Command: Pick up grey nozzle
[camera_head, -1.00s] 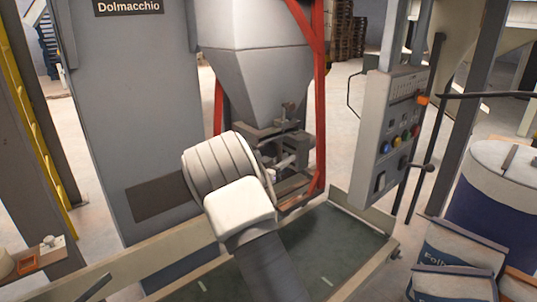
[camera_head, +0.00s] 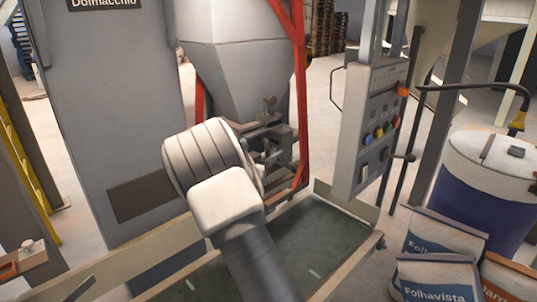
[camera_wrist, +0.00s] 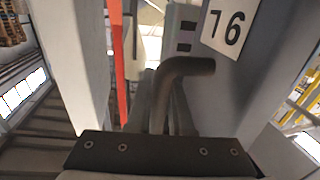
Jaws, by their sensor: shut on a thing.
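The grey nozzle (camera_wrist: 187,67) is a bent, dull brown-grey pipe in the middle of the wrist view. Its upper end points right, towards a grey panel. Its lower part runs down between the dark fingers of my gripper (camera_wrist: 166,100), which is shut on it. In the head view my pale wrist and forearm reach towards the metal filling spout (camera_head: 272,143) under the hopper. There my fingers and the nozzle are hidden behind my own wrist.
The grey hopper (camera_head: 240,75) hangs above the spout, with a red frame (camera_head: 301,90) beside it. A control box (camera_head: 375,135) stands to the right. A low green-floored tray (camera_head: 325,245) lies below. Sacks (camera_head: 440,232) and a blue-white drum (camera_head: 485,195) are at the right.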

